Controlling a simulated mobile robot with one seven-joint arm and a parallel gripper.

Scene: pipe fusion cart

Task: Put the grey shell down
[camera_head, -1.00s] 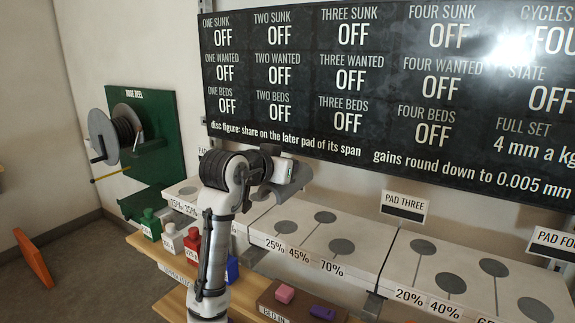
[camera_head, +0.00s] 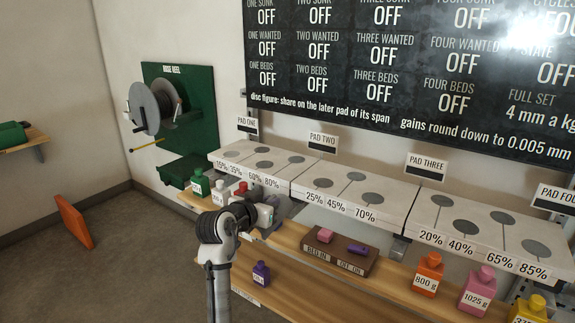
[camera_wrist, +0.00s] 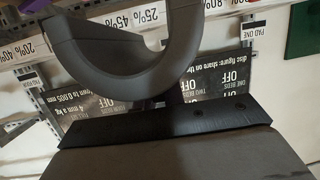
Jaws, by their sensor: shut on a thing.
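My gripper (camera_head: 266,214) is in front of pad one in the head view, close to the upper wooden shelf. The grey shell (camera_wrist: 125,50) is a curved U-shaped piece, large at the top of the wrist view, with its hollow toward the picture's top. My gripper is shut on it. In the head view a grey curved part (camera_head: 288,204) shows just behind and right of my gripper; the rest is hidden. I cannot tell whether the shell touches anything beneath it.
Pad one (camera_head: 300,163), pad two (camera_head: 345,220) and pad three (camera_head: 470,262) form a raised row behind. Green (camera_head: 200,183) and white (camera_head: 220,193) bottles stand beside my gripper. A dark block (camera_head: 340,256) holds pink and purple pieces. Open shelf lies left of the orange bottle (camera_head: 428,274).

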